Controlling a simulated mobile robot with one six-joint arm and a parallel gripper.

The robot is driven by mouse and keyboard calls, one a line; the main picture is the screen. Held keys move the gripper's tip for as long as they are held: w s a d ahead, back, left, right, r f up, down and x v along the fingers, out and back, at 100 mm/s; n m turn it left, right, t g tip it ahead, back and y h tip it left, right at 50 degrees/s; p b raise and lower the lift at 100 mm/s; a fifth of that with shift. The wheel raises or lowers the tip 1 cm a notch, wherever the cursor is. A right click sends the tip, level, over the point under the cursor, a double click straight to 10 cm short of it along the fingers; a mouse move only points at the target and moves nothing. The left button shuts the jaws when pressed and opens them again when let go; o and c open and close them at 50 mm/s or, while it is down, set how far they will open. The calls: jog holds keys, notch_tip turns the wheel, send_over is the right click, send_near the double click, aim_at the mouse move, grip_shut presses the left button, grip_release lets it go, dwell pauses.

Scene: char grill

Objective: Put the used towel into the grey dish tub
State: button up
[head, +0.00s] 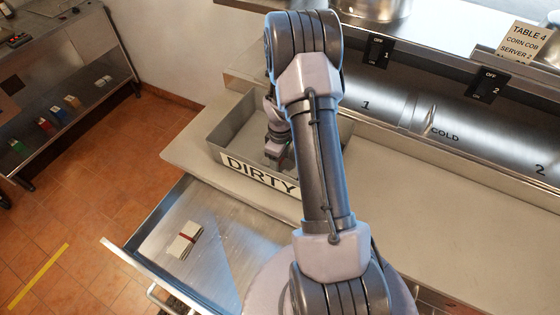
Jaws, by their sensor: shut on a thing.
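The grey dish tub (232,128) stands on the counter, left of the middle of the head view, with a "DIRTY" label on its front wall. My gripper (278,160) points down inside the tub's outline, close to the front wall. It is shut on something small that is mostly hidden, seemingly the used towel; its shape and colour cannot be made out. My arm covers the right part of the tub. A folded pale cloth (185,240) with a red band lies in the open metal drawer (215,255) below.
The counter (440,190) right of my arm is clear. A steel shelf unit (65,85) with small items stands at the far left.

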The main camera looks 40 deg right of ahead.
jog(key=o, duration=1.4)
jog(key=shift+o, duration=0.2)
